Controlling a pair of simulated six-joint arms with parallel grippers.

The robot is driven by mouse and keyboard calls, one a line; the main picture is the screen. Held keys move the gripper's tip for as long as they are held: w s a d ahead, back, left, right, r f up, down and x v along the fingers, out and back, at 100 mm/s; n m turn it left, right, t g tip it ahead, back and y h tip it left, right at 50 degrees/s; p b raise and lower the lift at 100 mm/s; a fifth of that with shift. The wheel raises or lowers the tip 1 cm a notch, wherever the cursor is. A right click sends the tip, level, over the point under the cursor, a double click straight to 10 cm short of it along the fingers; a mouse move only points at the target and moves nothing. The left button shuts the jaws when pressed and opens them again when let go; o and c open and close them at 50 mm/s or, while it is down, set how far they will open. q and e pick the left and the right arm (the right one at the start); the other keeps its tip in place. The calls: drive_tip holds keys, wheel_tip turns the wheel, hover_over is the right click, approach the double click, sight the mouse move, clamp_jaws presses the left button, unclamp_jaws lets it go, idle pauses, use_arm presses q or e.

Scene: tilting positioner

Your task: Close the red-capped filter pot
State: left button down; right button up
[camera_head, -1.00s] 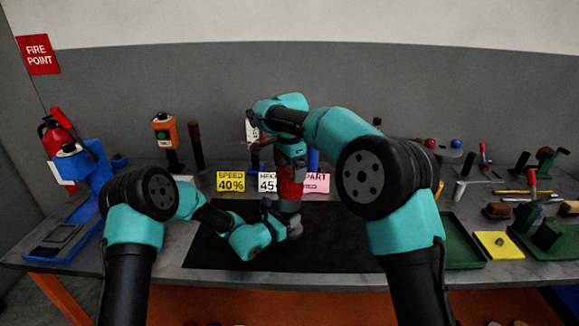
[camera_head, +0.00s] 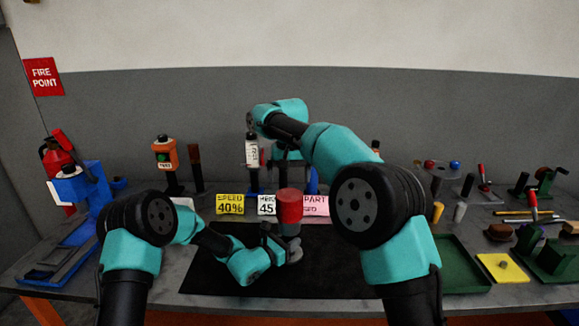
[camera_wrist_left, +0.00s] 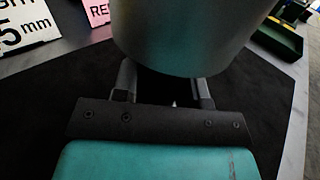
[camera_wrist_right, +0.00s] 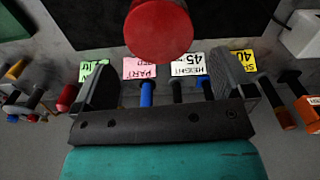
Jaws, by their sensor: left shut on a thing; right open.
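The filter pot (camera_head: 289,229) stands upright over the black mat, its red cap (camera_head: 290,206) on top. My left gripper (camera_head: 289,248) is shut on the pot's body low down. In the left wrist view the grey pot body (camera_wrist_left: 185,40) fills the space between its fingers. My right gripper is open above the cap; its fingers are hard to make out in the head view. In the right wrist view the right gripper (camera_wrist_right: 166,68) shows spread fingers, and the red cap (camera_wrist_right: 158,28) lies in line with the gap, apart from them. The cap's seating is unclear.
Yellow, white and pink signs (camera_head: 230,204) stand behind the black mat (camera_head: 215,272). A blue fixture (camera_head: 85,190) and an orange button box (camera_head: 165,155) are at left. Green trays (camera_head: 460,265) and tools crowd the right. The mat around the pot is mostly clear.

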sight(290, 194)
drive_tip(key=r+n, duration=0.1)
drive_tip(key=n, duration=0.3)
drive_tip(key=shift+r, duration=0.35)
drive_tip(key=n, duration=0.1)
drive_tip(key=r+n, duration=0.1)
drive_tip(key=n, duration=0.2)
drive_tip(key=shift+s+d+r, duration=0.1)
drive_tip(key=shift+r, duration=0.2)
wheel_tip(290, 194, down, 12)
idle(0.4)
drive_tip(key=c, duration=0.8)
